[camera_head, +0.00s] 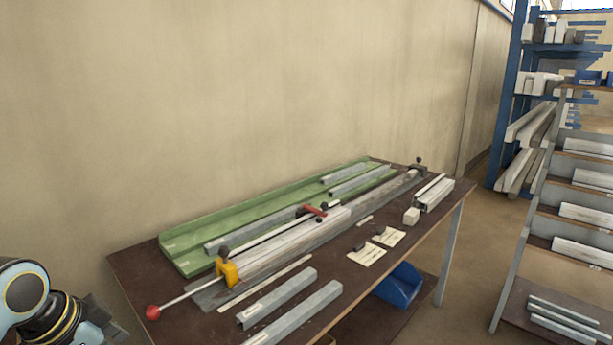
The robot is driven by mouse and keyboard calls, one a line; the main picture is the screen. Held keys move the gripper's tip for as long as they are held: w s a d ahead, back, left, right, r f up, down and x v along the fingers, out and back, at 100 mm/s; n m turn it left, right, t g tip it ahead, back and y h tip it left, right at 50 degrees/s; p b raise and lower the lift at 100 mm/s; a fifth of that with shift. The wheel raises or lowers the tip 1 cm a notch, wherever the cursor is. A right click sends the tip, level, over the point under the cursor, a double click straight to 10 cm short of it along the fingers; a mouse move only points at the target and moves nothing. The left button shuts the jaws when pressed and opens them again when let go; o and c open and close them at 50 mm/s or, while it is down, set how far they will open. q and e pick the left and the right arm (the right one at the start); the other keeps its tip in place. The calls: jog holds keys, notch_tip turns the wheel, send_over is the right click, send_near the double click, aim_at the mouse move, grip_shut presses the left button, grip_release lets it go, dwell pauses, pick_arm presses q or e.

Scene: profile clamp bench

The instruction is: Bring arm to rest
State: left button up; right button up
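Part of my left arm (30,305) shows at the bottom left corner, beside the near left end of the bench. A dark shape at its end may be part of the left gripper, but its fingers cannot be made out. My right arm and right gripper are not in view. The brown bench (135,270) stands along the wall. On it is a long clamp fixture with a yellow block (228,271), a red ball handle (153,312) and a red lever (314,211). A grey profile (295,242) lies along the fixture.
A green tray (185,262) holding several profiles lies along the wall side. Loose profiles (290,310) lie at the bench front. Paper cards (367,256) lie near the right edge. A blue bin (398,286) sits below. A stepped rack (530,235) and blue shelving (513,90) stand right.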

pick_arm(q)
jog(key=s+d+r+n+y, duration=0.1)
jog(key=s+d+r+n, duration=0.2)
jog(key=s, duration=0.7)
jog(key=s+r+n+y, duration=0.15)
jog(key=s+n, duration=0.25)
jog(key=s, duration=0.6)
notch_tip(320, 180, down, 36)
jog(key=s+a+g+b, duration=0.2)
jog(key=b, duration=0.8)
jog(key=s+f+b, duration=0.3)
jog(key=s+f, duration=0.6)
jog(key=f, duration=0.2)
jog(key=s+a+f+g+b, duration=0.1)
jog(key=s+f+b, duration=0.3)
jog(key=s+f, duration=0.5)
notch_tip(320, 180, down, 3)
jog(key=shift+s+a+r+n, duration=0.1)
jog(key=shift+s+a+n, duration=0.1)
jog(key=shift+n, duration=0.2)
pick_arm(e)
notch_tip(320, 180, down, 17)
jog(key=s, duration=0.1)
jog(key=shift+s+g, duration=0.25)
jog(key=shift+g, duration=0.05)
pick_arm(q)
jog(key=shift+g, duration=0.3)
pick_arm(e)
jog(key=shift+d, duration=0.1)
